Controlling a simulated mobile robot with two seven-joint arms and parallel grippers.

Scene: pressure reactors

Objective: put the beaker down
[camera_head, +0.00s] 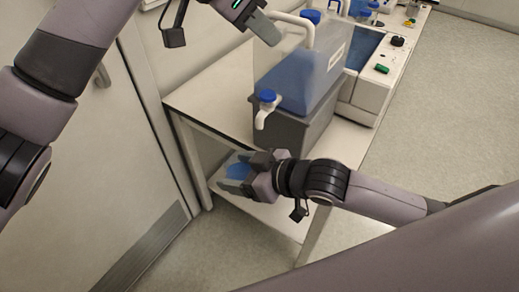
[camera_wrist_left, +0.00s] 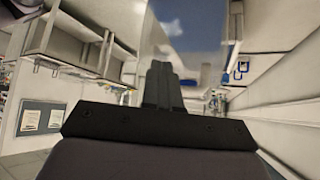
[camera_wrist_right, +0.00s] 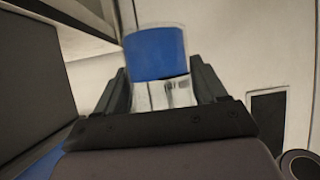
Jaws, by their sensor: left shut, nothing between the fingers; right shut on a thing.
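The beaker (camera_head: 238,171) holds blue liquid. My right gripper (camera_head: 243,174) is shut on it, and in the right wrist view the beaker (camera_wrist_right: 154,55) stands between the two fingers. It is beside the bench's left edge, below the tap's height and over the lower shelf (camera_head: 272,214). I cannot tell whether its base touches anything. My left gripper (camera_head: 268,30) is shut and empty, near the big container's top left; its closed fingers also show in the left wrist view (camera_wrist_left: 162,85).
A blue-filled container (camera_head: 305,75) with a white tap (camera_head: 265,115) stands on a grey block (camera_head: 290,132) on the bench (camera_head: 215,100). White equipment (camera_head: 372,90) stands behind it. A door (camera_head: 85,165) is on the left. Bare bench top lies left of the block.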

